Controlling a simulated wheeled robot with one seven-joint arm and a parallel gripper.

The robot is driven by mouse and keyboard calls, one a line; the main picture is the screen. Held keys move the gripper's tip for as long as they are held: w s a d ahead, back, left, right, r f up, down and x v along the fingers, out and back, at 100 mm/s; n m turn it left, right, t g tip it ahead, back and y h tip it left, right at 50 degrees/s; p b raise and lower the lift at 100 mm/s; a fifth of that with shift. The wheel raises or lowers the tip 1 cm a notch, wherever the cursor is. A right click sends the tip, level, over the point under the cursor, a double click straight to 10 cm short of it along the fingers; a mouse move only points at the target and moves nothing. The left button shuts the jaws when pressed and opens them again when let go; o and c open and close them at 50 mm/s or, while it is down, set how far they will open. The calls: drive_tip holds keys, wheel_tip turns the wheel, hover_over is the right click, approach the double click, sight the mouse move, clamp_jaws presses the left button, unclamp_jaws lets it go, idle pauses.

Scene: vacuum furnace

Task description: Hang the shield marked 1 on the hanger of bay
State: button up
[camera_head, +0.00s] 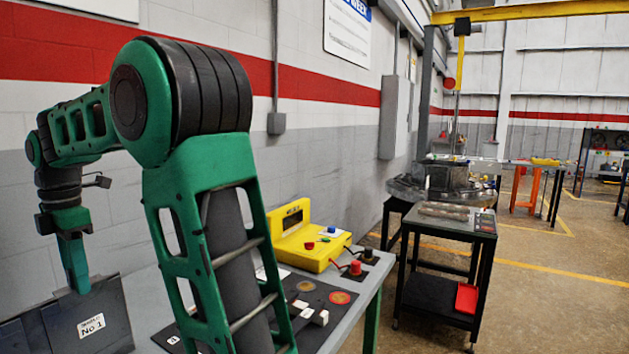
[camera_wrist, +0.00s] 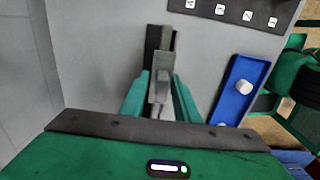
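The shield marked 1 (camera_head: 90,322) is a dark grey plate with a white "No 1" label, at the lower left of the head view. Its lower edge is cut off by the frame. My gripper (camera_head: 82,290) points down onto its upper edge. In the wrist view my gripper's green fingers (camera_wrist: 162,80) lie close on both sides of the shield's grey upright tab (camera_wrist: 160,88) and appear shut on it. The plate is seen nearly edge-on there. I cannot pick out the bay's hanger in either view.
A yellow control box (camera_head: 308,236) stands on the grey table (camera_head: 358,305) beside a black board (camera_head: 330,292) with small white blocks. A blue tray (camera_wrist: 239,88) holds a white cylinder. A black cart (camera_head: 445,250) and a round metal vessel (camera_head: 446,180) stand farther right. Open floor lies right of the cart.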

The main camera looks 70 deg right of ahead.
clamp_jaws()
drive_tip(key=shift+r, duration=0.2)
drive_tip(key=shift+s+r, duration=0.2)
drive_tip(key=shift+r, duration=1.65)
drive_tip(key=shift+s, duration=0.1)
drive_tip(key=s+a+r, duration=0.1)
drive_tip(key=s+r, duration=0.1)
drive_tip(key=s, duration=0.4)
drive_tip(key=shift+s+a, duration=0.25)
drive_tip(key=shift+s, duration=0.05)
